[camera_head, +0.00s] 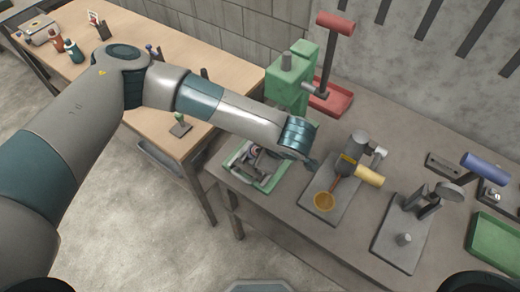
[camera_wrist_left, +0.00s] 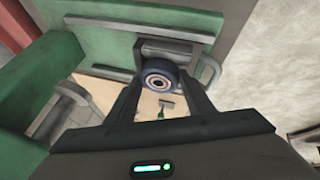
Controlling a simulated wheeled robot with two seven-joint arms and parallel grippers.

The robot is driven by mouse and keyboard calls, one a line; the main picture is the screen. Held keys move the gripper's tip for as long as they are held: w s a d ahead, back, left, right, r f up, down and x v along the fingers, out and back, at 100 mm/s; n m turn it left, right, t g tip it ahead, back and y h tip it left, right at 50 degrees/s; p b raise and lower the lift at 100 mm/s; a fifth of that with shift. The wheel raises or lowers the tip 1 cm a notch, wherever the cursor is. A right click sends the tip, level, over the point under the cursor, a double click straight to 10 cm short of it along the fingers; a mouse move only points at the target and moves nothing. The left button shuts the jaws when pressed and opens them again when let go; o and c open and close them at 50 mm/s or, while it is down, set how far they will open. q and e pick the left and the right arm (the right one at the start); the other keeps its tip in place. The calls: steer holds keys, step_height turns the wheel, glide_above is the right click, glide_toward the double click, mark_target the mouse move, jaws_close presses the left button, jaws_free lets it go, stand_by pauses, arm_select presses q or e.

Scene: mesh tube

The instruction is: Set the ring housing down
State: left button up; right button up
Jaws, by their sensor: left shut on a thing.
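The ring housing (camera_wrist_left: 160,78), a round dark blue-grey part with a light ring and reddish centre, sits between the two fingers of my left gripper (camera_wrist_left: 163,88) in the wrist view. The gripper is shut on it. The round end of the housing (camera_head: 254,150) shows small there. Whether it touches the tray is hard to tell. My right gripper is not in view.
Farther right are a clamp fixture (camera_head: 422,203) and another green tray (camera_head: 497,243).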

arm_select(q)
steer(key=shift+f, duration=0.1)
steer(key=o, duration=1.3)
steer(key=shift+p, duration=0.9)
steer(key=b+v, duration=0.4)
steer(key=b, duration=0.1)
steer(key=shift+s+d, duration=0.15)
steer(key=shift+d, duration=0.1)
steer(key=shift+b+v, duration=2.55)
steer(key=shift+v, duration=3.95)
